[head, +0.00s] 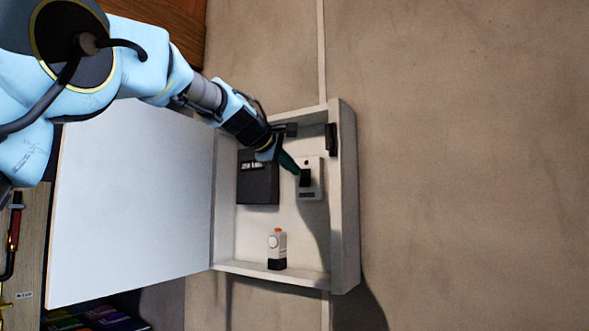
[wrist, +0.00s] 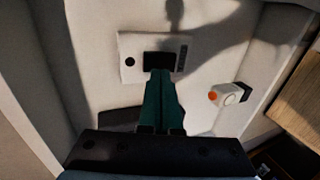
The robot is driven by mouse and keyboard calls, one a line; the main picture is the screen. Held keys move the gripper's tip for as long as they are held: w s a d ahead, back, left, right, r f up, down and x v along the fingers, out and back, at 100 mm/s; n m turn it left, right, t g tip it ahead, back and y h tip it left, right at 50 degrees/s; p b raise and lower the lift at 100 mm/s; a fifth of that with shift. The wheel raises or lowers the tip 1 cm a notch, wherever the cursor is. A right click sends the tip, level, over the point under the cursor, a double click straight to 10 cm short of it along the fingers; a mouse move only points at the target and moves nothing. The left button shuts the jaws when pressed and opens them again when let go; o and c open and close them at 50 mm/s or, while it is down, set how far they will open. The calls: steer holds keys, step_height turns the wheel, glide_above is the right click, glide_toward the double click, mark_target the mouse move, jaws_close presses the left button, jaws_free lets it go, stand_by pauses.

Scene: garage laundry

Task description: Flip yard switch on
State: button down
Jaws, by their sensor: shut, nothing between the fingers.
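A light switch plate (head: 311,190) with a dark rocker (head: 305,178) is mounted inside an open white wall box (head: 345,200). The plate also shows in the wrist view (wrist: 126,43), with its dark rocker (wrist: 160,59) at the middle. My gripper (head: 296,171) reaches into the box from the upper left. Its green fingers (wrist: 162,75) are shut and empty, with the tips at the lower edge of the rocker. I cannot tell whether they touch it. The fingers hide part of the plate, and I cannot tell the rocker's position.
A dark box (head: 258,190) sits left of the switch inside the wall box. A small white device with an orange button (head: 277,248) is lower down. The white door (head: 135,200) stands open to the left. Bare wall lies to the right.

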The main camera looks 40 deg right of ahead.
steer(key=b+v, duration=0.3)
steer(key=v, duration=0.7)
steer(key=shift+w+a+r, duration=0.1)
steer(key=shift+r, duration=0.05)
